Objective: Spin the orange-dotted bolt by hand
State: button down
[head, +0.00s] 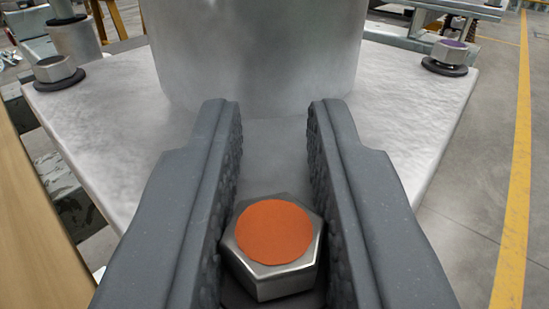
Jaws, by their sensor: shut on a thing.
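The orange-dotted bolt (273,232) is a steel hex head with a flat orange disc on top, at the bottom middle of the head view. My gripper (272,115) has one dark grey, ridged finger on each side of the bolt head. The fingers are shut on the head, close against its left and right sides. The fingertips reach past the bolt toward the grey column. The bolt's lower part and its seat are mostly hidden between the fingers.
A pale metal base plate (427,100) carries a wide grey cylinder (255,50) just beyond my fingertips. Other bolts stand at its corners: one at left (55,70), one purple-dotted at right (452,52). Open floor with a yellow line (518,170) lies to the right.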

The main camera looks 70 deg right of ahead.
jog(key=shift+s+d+f+m+g+h+b, duration=0.15)
jog(key=shift+m+g+h+b, duration=0.15)
jog(key=shift+m+g, duration=0.6)
jog(key=shift+s+d+r+m+g+h+b, duration=0.15)
jog(key=shift+m+g+b, duration=0.3)
jog(key=shift+g, duration=0.7)
jog(key=shift+s+d+f+m+g+h+b, duration=0.15)
jog(key=shift+m+g+h+b, duration=0.1)
jog(key=shift+m+g, duration=0.65)
jog(key=shift+m+g, duration=0.25)
jog(key=shift+g, duration=0.5)
jog(key=shift+m+g, duration=0.3)
jog(key=shift+g, duration=0.2)
jog(key=shift+s+a+g, duration=0.1)
jog(key=shift+a+g, duration=0.15)
jog(key=shift+g, duration=0.05)
jog(key=shift+a, duration=0.1)
jog(key=c, duration=1.3)
grip_release()
jog(key=shift+r, duration=0.3)
